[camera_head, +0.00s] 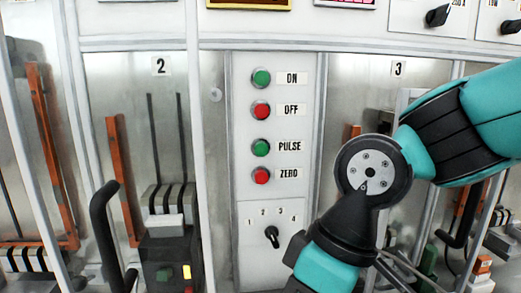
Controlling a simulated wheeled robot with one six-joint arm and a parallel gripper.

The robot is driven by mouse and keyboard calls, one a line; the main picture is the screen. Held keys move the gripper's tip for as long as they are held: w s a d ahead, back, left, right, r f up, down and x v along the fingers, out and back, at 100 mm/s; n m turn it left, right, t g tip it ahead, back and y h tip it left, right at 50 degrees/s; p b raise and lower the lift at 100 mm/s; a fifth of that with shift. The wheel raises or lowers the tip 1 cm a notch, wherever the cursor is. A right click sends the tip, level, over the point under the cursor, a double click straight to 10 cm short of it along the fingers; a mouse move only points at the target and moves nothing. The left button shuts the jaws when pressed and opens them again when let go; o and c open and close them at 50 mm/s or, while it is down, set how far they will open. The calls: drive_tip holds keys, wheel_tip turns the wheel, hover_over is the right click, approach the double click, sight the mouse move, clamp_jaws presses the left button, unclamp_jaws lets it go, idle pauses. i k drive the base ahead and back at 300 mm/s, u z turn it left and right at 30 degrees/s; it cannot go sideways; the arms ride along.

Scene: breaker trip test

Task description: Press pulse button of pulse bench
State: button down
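The pulse button (260,148) is a round green button on a light panel in the middle of the head view. It stands beside the label PULSE (290,146) and looks uncovered. My teal and black arm comes in from the right and bends down past the panel's right side to the bottom edge. My gripper cannot be made out in this view, so its opening does not show. Nothing of my arm visibly touches the pulse button.
The green ON button (261,77) and red OFF button (261,109) are above, the red ZERO button (261,176) below. A selector knob (271,236) marked 1 to 4 is lower. Bay 2, with a black handle (104,225), is left; bay 3 is partly behind my arm.

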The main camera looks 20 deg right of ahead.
sight(262, 149)
drive_tip(key=k, duration=1)
drive_tip(key=u, duration=1.1)
drive_tip(key=i, duration=1)
drive_tip(key=z, duration=2.1)
